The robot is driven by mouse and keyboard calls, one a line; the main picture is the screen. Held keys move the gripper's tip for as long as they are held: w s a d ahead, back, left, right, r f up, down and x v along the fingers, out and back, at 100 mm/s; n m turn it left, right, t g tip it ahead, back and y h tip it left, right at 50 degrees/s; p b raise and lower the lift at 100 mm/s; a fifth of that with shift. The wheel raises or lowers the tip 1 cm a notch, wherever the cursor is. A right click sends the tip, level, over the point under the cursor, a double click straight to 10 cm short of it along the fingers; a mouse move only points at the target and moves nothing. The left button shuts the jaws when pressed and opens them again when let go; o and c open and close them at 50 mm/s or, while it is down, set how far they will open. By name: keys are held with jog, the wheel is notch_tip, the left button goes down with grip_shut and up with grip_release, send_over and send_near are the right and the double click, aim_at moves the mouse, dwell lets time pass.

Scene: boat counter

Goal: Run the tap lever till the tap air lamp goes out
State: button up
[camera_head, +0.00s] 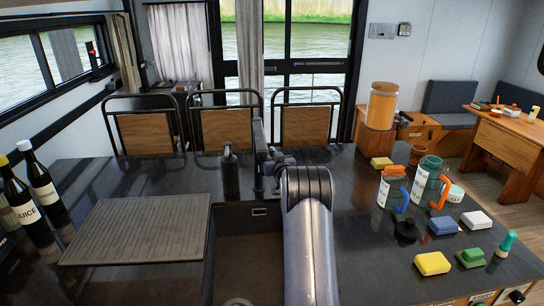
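A black tap (260,140) stands upright at the back edge of the dark sink (250,212). I cannot make out the tap lever apart from the tap body and gripper. No lamp can be told for certain in this view.
A dark soap dispenser (230,172) stands left of the tap. A ribbed drainboard (140,232) and dark bottles (42,187) are at left. Mugs (428,182), a black lid-like item (406,230) and several coloured blocks (432,263) crowd the right counter. Chairs (226,125) stand behind.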

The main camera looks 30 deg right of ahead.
grip_shut()
jog(key=shift+s+f+b, duration=0.1)
jog(key=shift+f+b, duration=0.1)
jog(key=shift+b, duration=0.75)
jog(key=b, duration=0.2)
jog(key=t+b, duration=0.1)
jog(key=b, duration=0.2)
jog(key=shift+s+a+f+t+b, duration=0.2)
jog(key=shift+s+f+t+b, duration=0.05)
jog(key=shift+s+t+b, duration=0.1)
jog(key=s+t+b, duration=0.1)
jog(key=b, duration=0.5)
jog(key=a+n+t+b, duration=0.1)
jog(key=t+b, duration=0.1)
jog(key=b, duration=0.4)
jog(key=s+t+b, duration=0.1)
jog(key=b, duration=0.5)
jog(key=shift+s+a+f+n+t+h, duration=0.15)
jog(key=shift+s+f+n+t+h, duration=0.15)
jog(key=shift+s+n+t+h, duration=0.1)
jog(key=shift+r+b, duration=0.15)
jog(key=shift+b, duration=0.4)
jog(key=shift+o, duration=2)
grip_release()
jog(key=shift+s, duration=0.1)
